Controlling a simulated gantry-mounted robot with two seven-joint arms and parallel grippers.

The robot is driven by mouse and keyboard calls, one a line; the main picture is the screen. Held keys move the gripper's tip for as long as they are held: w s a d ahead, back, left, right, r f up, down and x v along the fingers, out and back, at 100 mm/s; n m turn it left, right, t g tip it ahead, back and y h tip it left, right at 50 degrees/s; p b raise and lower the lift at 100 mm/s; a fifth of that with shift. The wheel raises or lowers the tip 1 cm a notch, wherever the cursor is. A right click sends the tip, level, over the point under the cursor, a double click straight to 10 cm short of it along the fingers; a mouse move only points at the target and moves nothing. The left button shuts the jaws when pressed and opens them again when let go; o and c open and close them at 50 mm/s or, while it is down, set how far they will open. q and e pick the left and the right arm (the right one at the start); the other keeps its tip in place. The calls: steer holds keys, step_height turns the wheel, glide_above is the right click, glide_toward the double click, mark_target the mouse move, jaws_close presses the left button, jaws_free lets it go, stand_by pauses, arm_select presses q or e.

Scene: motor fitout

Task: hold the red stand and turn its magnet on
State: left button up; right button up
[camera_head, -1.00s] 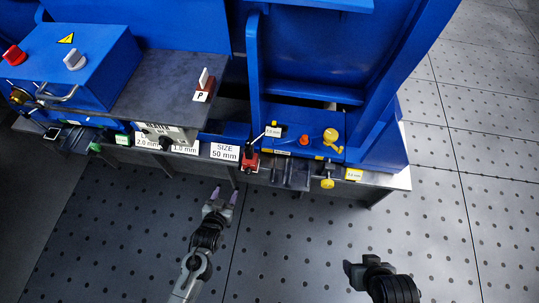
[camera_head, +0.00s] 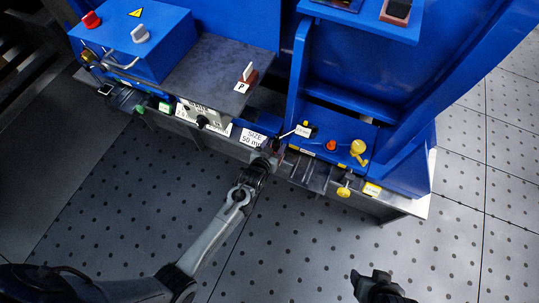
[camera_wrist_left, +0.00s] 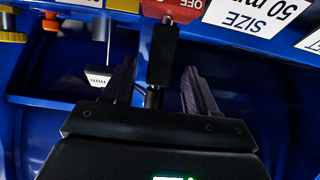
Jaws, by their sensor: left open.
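The red stand (camera_wrist_left: 172,9) shows at the top of the left wrist view, with "OFF" lettering on its red face. A dark block on a thin stem (camera_wrist_left: 162,55) stands in front of it. My left gripper (camera_wrist_left: 160,88) is open, with one finger on each side of this block. I see a gap on both sides, so it is not clamped. In the head view my left gripper (camera_head: 268,156) is at the bench's front edge and hides most of the stand. My right gripper (camera_head: 372,279) is low in the head view, away from the bench; its jaws are unclear.
A "SIZE 50 mm" label (camera_head: 252,138) is just left of the left gripper. A blue panel with a red knob (camera_head: 331,145) and a yellow knob (camera_head: 358,148) is to the right. A blue box (camera_head: 135,45) stands back left. The perforated floor in front is clear.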

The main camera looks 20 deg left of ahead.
mark_target(278, 141)
arm_select(q)
steer(key=b+x, duration=0.1)
steer(key=x, duration=0.2)
steer(key=shift+w+d+f+b, duration=0.15)
steer(key=shift+w+f+b, duration=0.1)
steer(key=shift+w+b, duration=0.15)
steer(key=shift+w, duration=0.15)
jaws_close()
stand_by(1.2)
